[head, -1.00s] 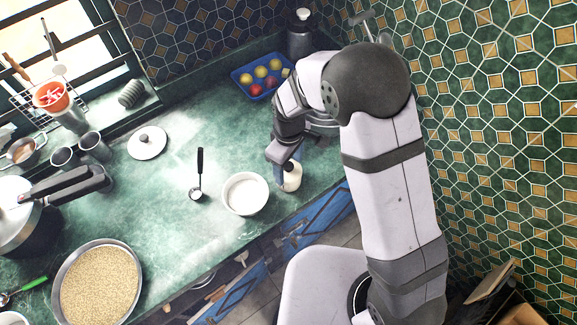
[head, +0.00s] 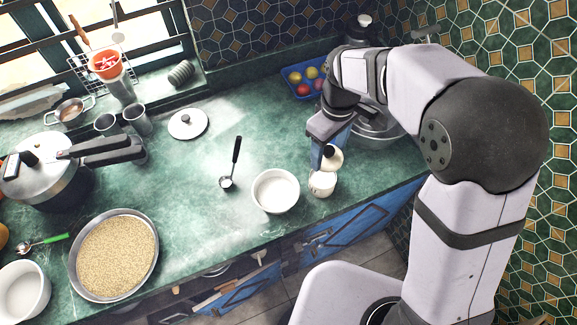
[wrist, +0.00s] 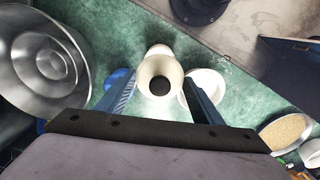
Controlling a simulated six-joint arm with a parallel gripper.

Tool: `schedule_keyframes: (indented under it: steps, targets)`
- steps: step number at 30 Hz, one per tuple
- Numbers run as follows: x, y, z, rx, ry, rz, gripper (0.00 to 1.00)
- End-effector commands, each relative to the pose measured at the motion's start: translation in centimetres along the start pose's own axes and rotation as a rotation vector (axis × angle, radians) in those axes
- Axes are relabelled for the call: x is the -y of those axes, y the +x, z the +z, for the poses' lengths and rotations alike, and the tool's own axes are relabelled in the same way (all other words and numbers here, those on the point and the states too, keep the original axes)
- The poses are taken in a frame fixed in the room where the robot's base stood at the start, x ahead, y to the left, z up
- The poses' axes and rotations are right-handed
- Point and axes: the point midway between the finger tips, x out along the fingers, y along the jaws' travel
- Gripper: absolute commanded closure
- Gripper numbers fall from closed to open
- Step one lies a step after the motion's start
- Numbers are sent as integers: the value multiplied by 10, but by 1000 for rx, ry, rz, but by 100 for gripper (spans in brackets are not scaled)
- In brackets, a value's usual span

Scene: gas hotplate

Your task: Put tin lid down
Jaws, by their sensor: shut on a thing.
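The tin lid (head: 332,158) is a cream disc with a dark knob, held in my gripper (head: 326,160) just above and behind the small cream tin (head: 322,184). The tin stands near the front edge of the counter, its top looking uncovered. In the wrist view the lid (wrist: 160,70) faces me between the two blue fingers of my gripper (wrist: 158,92). The tin (wrist: 159,50) shows partly behind the lid. The exact finger contact is hard to see.
A white bowl (head: 275,191) stands close to the left of the tin. Steel bowls (head: 378,128) and a blue fruit tray (head: 296,74) are behind. A black-handled spoon (head: 231,165) lies left of the bowl. Green counter (head: 205,175) left of the spoon is clear.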

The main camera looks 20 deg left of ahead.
Motion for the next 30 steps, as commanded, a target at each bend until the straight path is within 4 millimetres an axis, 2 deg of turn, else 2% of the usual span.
schedule_keyframes:
  steps: [5,8,11,15,21,26,30]
  targets:
    - [11,6,-7,-1,-31,0,61]
    - [28,14,-16,0,-80,0,61]
    - [56,26,-29,0,-155,0,61]
    - [109,47,-49,-1,-295,0,61]
    - [185,65,-73,-1,-486,1,61]
    - [230,70,-83,-2,-585,1,61]
    - [262,71,-88,-2,-589,1,61]
